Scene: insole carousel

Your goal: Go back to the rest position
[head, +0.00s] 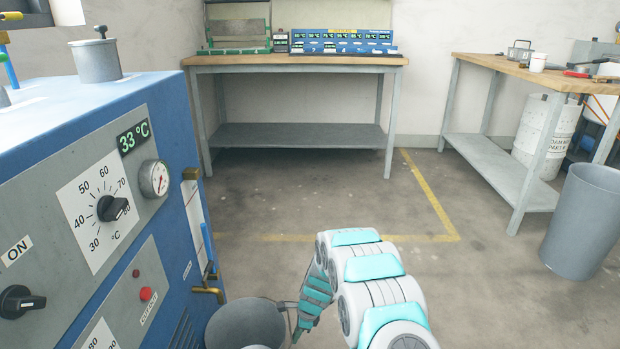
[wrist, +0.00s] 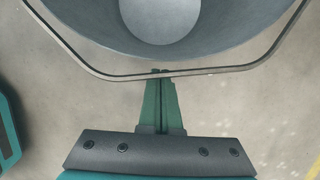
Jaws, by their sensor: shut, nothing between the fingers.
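My gripper (wrist: 160,75) is shut and empty in the wrist view, its green fingers together. The tips are at the wire handle (wrist: 232,68) of a grey bucket (wrist: 235,40); I cannot tell whether they touch it. The bucket looks empty, its pale round bottom showing. In the head view my arm reaches down at the bottom centre, with my gripper (head: 298,335) low beside the bucket (head: 243,322), to its right. The bucket stands close to the blue machine and is cut off by the picture's lower edge.
The blue machine (head: 165,215) fills the left, with a dial and a 33 °C display (head: 133,137). A workbench (head: 300,60) stands at the back, another table (head: 515,66) at the right. A grey bin (head: 582,222) stands at the right. Floor inside the yellow line (head: 350,238) is clear.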

